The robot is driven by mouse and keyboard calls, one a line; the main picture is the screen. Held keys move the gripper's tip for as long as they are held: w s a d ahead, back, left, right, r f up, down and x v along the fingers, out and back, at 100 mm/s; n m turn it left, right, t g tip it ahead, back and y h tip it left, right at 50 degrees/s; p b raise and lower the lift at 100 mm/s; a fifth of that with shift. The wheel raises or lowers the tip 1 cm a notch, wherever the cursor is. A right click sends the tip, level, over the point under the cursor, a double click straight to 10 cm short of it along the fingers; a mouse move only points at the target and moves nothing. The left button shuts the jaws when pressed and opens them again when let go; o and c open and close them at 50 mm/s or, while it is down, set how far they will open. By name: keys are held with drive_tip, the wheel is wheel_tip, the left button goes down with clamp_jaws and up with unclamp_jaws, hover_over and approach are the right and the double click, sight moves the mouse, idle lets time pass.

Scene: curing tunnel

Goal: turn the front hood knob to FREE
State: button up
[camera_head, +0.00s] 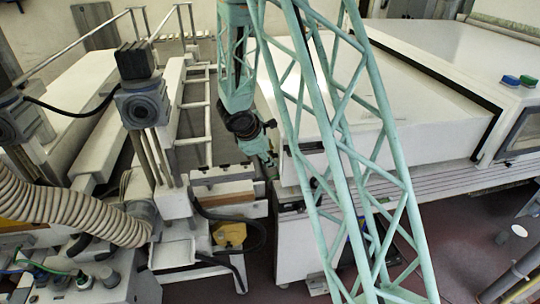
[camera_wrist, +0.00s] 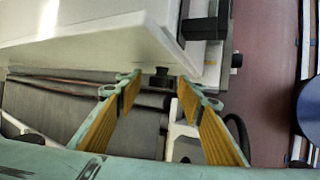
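My gripper (camera_wrist: 158,88) is open in the wrist view, its two yellow-padded fingers spread apart. A small black knob-like part (camera_wrist: 160,76) shows between the fingertips, just below the edge of the white hood (camera_wrist: 95,42). I cannot tell whether the fingers touch it, and no FREE marking can be read. In the head view my gripper (camera_head: 271,168) hangs at the near left corner of the long white hood (camera_head: 395,95). The small black part cannot be made out clearly there.
In the wrist view a black block (camera_wrist: 205,28) and a small black stub (camera_wrist: 236,60) stick out right of the hood. A blue round top (camera_wrist: 308,108) stands at the far right. A ribbed hose (camera_head: 70,210) and yellow part (camera_head: 229,235) lie left in the head view.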

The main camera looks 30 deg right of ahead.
drive_tip(key=c, duration=0.9)
